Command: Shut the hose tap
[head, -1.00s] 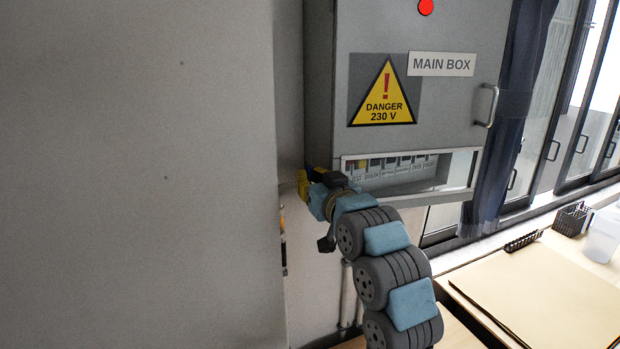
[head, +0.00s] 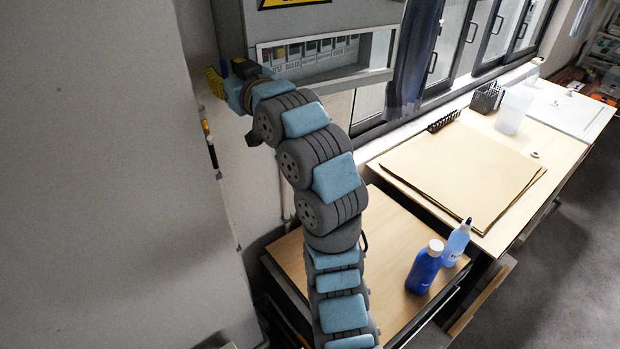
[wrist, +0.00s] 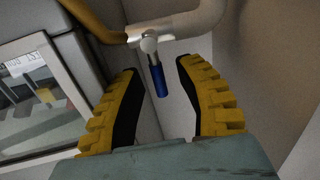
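The hose tap (wrist: 149,42) shows in the wrist view, a metal body on a pale pipe with a blue lever handle (wrist: 158,80) pointing down toward me. My gripper (wrist: 157,70) is open, with one yellow finger on each side of the blue handle and a visible gap to both. I cannot tell how far the fingertips reach past the handle. In the head view my gripper (head: 214,80) is beside the lower left corner of the grey box, close to the wall. A small blue bit there may be the handle; the rest of the tap is hidden.
The grey electrical box (head: 230,28) with a switch window (head: 330,52) is right beside my gripper. A yellow hose or pipe (wrist: 92,20) runs to the tap. Blue bottles (head: 425,268) stand on the wooden bench (head: 390,225) below my arm.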

